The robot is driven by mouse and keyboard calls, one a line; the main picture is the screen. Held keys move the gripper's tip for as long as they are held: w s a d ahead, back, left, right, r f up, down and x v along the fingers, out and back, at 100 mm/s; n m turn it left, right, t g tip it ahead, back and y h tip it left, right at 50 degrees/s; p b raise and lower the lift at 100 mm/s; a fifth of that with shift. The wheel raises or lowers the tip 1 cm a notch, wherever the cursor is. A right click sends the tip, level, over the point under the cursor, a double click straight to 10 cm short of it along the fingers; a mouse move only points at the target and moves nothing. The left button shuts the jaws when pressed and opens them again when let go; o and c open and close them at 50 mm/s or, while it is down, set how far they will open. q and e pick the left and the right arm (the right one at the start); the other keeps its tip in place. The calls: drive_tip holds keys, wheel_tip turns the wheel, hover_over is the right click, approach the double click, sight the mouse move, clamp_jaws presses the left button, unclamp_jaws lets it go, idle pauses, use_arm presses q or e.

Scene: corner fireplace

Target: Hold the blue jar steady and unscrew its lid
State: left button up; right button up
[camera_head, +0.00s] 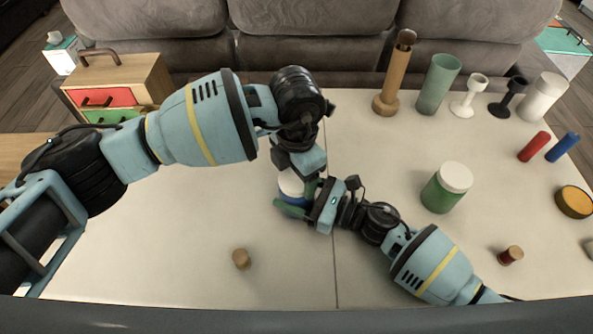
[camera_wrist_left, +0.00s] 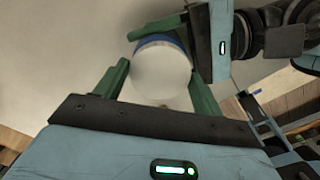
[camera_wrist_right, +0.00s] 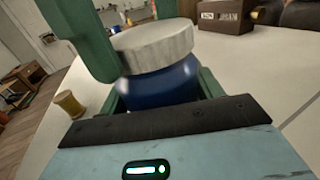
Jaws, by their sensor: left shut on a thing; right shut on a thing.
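The blue jar (camera_head: 293,200) stands near the middle of the white table, largely hidden by my grippers. Its white lid (camera_wrist_right: 155,45) sits on top of the blue body (camera_wrist_right: 160,86) in the right wrist view. My left gripper (camera_head: 300,174) reaches in from above, its green fingers on either side of the lid, shut on it. The lid also shows between those fingers in the left wrist view (camera_wrist_left: 160,78). My right gripper (camera_head: 299,200) comes in low from the right and is shut around the jar's body.
A green jar with a white lid (camera_head: 447,188) stands to the right. Small wooden pieces lie in front (camera_head: 241,259) and at front right (camera_head: 510,255). Tall vessels, including a green cup (camera_head: 438,84), stand at back right. A drawer box (camera_head: 115,85) is at back left. The left front is mostly clear.

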sight(297, 178)
use_arm(q)
drive_tip(key=n, duration=1.1)
drive_tip(key=shift+r, duration=0.15)
drive_tip(key=shift+r, duration=1)
drive_tip(key=shift+r, duration=2)
use_arm(e)
drive_tip(key=o, duration=2)
drive_tip(key=shift+c, duration=0.2)
